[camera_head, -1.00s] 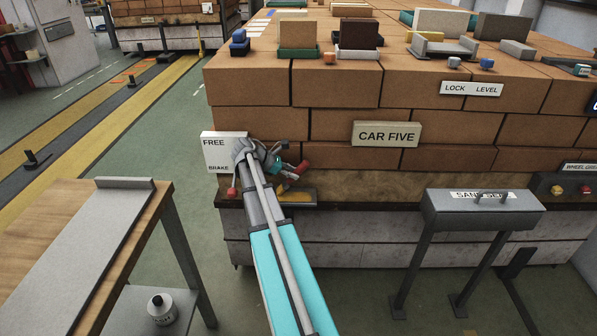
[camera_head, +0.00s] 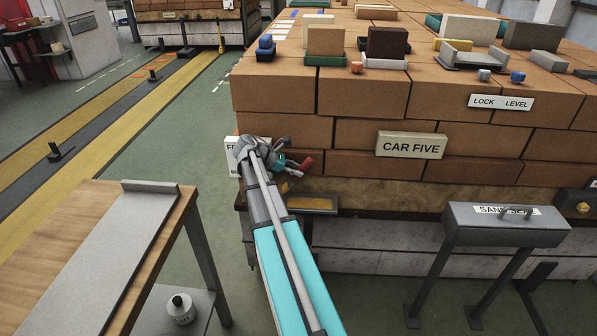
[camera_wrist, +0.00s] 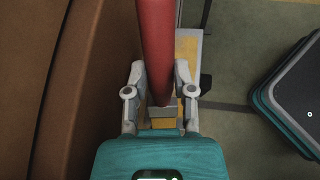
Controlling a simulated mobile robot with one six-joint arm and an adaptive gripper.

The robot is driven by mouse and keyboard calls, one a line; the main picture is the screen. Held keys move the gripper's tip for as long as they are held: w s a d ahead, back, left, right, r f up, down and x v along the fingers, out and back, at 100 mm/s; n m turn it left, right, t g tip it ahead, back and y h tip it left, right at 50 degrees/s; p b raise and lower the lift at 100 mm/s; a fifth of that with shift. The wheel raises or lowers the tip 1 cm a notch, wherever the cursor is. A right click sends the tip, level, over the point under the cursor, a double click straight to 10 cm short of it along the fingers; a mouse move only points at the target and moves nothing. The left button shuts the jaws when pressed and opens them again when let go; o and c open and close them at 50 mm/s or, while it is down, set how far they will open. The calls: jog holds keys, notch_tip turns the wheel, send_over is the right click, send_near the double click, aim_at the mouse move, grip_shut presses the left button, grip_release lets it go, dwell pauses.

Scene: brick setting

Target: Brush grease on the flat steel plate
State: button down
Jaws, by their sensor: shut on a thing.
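My gripper (camera_head: 291,166) is shut on a red handle (camera_head: 306,162), which looks like the brush's. In the wrist view the thick red handle (camera_wrist: 156,45) stands between both fingers of my gripper (camera_wrist: 160,98). The brush's bristles cannot be made out. A yellow-topped ledge or shallow tray (camera_head: 312,204) lies below my gripper, at the foot of the brick stack; whether it holds grease I cannot tell. The flat grey steel plate (camera_head: 112,240) lies on the wooden table at the left, well apart from my gripper.
The brick stack (camera_head: 275,90) rises close beside my gripper. A grey sand box (camera_head: 505,228) stands right. Green floor lies between table and stack.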

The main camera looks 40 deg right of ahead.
aim_at(303, 163)
jog(key=shift+s+r+p, duration=0.1)
jog(key=shift+r+p, duration=1.7)
jog(key=shift+r, duration=0.35)
jog(key=shift+d, duration=0.1)
jog(key=shift+f, duration=0.2)
jog(key=shift+f+b, duration=0.4)
jog(key=shift+b, duration=0.2)
jog(key=shift+s+r, duration=0.15)
